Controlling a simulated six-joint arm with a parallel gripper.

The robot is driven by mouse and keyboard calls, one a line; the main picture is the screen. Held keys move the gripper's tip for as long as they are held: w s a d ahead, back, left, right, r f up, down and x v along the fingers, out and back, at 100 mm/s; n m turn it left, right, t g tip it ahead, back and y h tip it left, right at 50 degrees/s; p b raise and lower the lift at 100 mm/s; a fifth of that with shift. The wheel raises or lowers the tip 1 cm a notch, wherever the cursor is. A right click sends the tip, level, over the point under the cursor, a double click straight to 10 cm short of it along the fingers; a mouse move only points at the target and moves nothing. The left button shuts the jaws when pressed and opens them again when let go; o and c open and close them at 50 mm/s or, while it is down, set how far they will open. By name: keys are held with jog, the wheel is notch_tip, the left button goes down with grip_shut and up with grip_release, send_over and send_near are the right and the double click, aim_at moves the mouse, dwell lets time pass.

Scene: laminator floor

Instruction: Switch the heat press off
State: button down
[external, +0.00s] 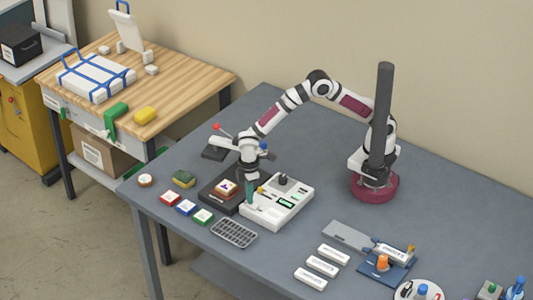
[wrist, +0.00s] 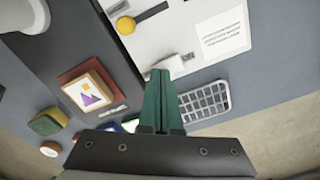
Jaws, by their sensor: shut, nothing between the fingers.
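The heat press appears to be the unit with a white control box (external: 290,210) and a dark bed (external: 213,196) at its left. The box carries a dark knob, a green display and a small yellow part; the wrist view shows a yellow round knob (wrist: 126,25) and a printed label (wrist: 222,33). A block with a picture (wrist: 90,92) sits on the bed. My gripper (external: 250,204) points down at the box's near left part, with its green fingers (wrist: 160,76) shut and empty. A small white raised part (wrist: 170,62) is at the fingertips; I cannot tell whether they touch it or its position.
A grey grid rack (external: 234,233) lies in front of the press. Red, blue and green pads (external: 186,207) lie left of it. White labelled bars (external: 321,266) and a blue fixture (external: 387,268) are at front right.

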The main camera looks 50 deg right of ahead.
jog(key=shift+f, duration=0.2)
jog(key=shift+r, duration=3.55)
jog(key=w+d+r+m, duration=0.2)
jog(key=d+r+m, duration=0.45)
jog(key=d, duration=0.75)
jog(key=s+d+r+m+y, duration=0.1)
jog(key=s+d+r+m, duration=0.2)
jog(key=d, duration=0.4)
jog(key=s+d+r+m, duration=0.2)
jog(key=s+d+m, duration=0.1)
jog(key=s+d, duration=0.3)
jog(key=s+d+f+m, duration=0.1)
jog(key=s+d+m, duration=0.4)
jog(key=s+d, duration=0.1)
jog(key=shift+s+f+y, duration=0.4)
jog(key=shift+s, duration=0.5)
